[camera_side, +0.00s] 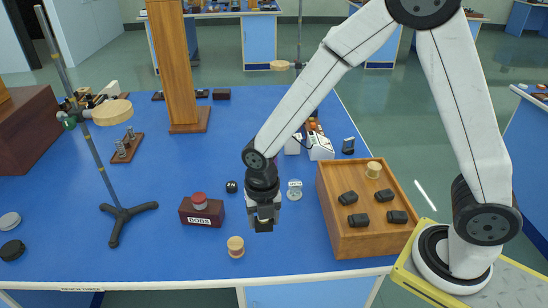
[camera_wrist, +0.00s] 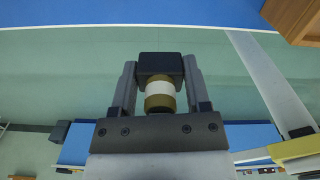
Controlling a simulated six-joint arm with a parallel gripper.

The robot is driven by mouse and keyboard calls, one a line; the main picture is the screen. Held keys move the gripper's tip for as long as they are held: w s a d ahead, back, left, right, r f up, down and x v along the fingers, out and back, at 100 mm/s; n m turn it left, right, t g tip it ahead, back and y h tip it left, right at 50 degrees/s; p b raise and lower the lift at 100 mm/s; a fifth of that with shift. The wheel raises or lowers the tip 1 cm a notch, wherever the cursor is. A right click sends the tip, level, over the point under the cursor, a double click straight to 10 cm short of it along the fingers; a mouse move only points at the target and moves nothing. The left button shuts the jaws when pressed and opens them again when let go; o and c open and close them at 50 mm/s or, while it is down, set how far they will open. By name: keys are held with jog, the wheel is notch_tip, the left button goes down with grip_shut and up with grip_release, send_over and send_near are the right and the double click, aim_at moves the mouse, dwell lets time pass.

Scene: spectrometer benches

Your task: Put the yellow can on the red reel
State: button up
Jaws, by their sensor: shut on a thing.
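My gripper (camera_side: 264,222) is shut on a black block (camera_side: 263,226), held above the table. In the wrist view the black block (camera_wrist: 160,65) fills the gap between the fingertips. A yellow round piece with a white band (camera_wrist: 160,98) shows between the fingers, on the palm side of the block; I cannot tell whether it is joined to the block. A tan-yellow round piece (camera_side: 236,247) stands on the table near the front edge, to the left of and below my gripper. A red round cap (camera_side: 199,198) sits on a lettered dark red box (camera_side: 201,213). I cannot clearly identify a red reel.
A wooden tray (camera_side: 367,241) at right holds several black pieces and a pale round piece (camera_side: 373,170). A wooden column (camera_side: 174,70) and a tripod stand (camera_side: 118,213) rise behind and left. The front table is mostly clear around the tan-yellow piece.

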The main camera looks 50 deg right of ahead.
jog(key=w+f, duration=0.2)
jog(key=w, duration=0.2)
send_over(235, 242)
jog(key=shift+s+d+f, duration=0.1)
jog(key=shift+s+f, duration=0.05)
jog(key=shift+f, duration=1.1)
jog(key=shift+s+f, duration=0.1)
jog(key=shift+f, duration=1.15)
jog(key=shift+f, duration=0.1)
jog(key=shift+w+f, duration=0.2)
jog(key=shift+f, duration=1.5)
jog(key=shift+f, duration=0.15)
jog(key=o, duration=1.3)
jog(key=shift+c, duration=0.2)
